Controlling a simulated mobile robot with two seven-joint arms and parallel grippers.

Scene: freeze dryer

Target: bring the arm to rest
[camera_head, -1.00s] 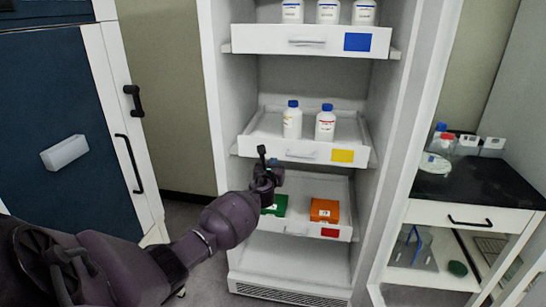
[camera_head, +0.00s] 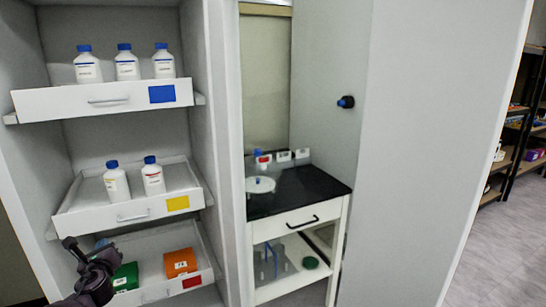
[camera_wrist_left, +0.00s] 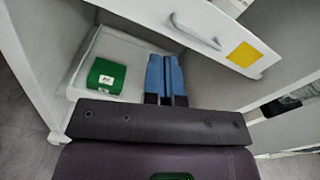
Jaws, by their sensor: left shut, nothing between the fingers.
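My left gripper (camera_head: 103,243) is at the lower left of the head view, in front of the bottom drawer (camera_head: 150,293) with the red label. Its blue fingers (camera_wrist_left: 166,76) show in the left wrist view, closed together with nothing between them. A green box (camera_head: 125,276) sits in that drawer beside the gripper, partly hidden by my arm; it also shows in the left wrist view (camera_wrist_left: 105,76). An orange box (camera_head: 180,262) lies to its right in the same drawer. My right gripper is not in view.
Above is a yellow-labelled drawer (camera_head: 130,214) with two white bottles, and a blue-labelled drawer (camera_head: 105,99) with three. A black-topped bench (camera_head: 320,190) stands to the right.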

